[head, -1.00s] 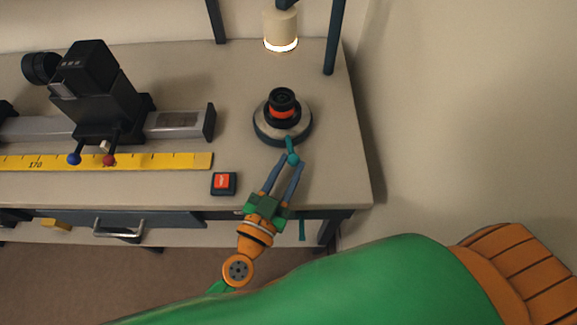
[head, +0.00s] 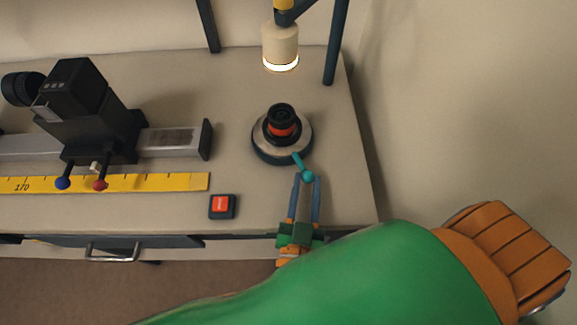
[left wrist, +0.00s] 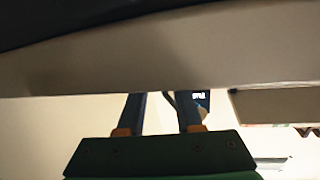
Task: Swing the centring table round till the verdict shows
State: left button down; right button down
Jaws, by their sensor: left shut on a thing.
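The centring table (head: 268,156) is a round disc with a pale top and dark side near the right end of the bench. A black lens (head: 282,112) with an orange-red band stands upright on it. A teal lever (head: 299,162) with a ball end sticks out from the disc toward the front right. My left gripper (head: 306,182) is shut on the ball of this lever. In the left wrist view, its two fingers show, and a small dark display (left wrist: 201,97) with pale characters, too small to read surely, is behind them. My right gripper is not in view.
A cream lamp (head: 281,46) with a lit rim hangs behind the table, between dark posts. A red button box (head: 222,206) sits front left. A yellow ruler (head: 150,182) and a black instrument on a rail (head: 170,139) fill the left. A wall stands close on the right.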

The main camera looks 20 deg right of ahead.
pick_arm(q)
jog(key=shift+s+d, duration=0.1)
jog(key=shift+d, duration=0.4)
jog(key=shift+d+f, duration=0.1)
jog(key=shift+d, duration=0.2)
jog(key=shift+a, duration=0.35)
jog(key=c, duration=0.7)
grip_release()
jog(key=shift+a, duration=0.1)
jog(key=shift+o, duration=0.6)
jog(key=v, duration=0.7)
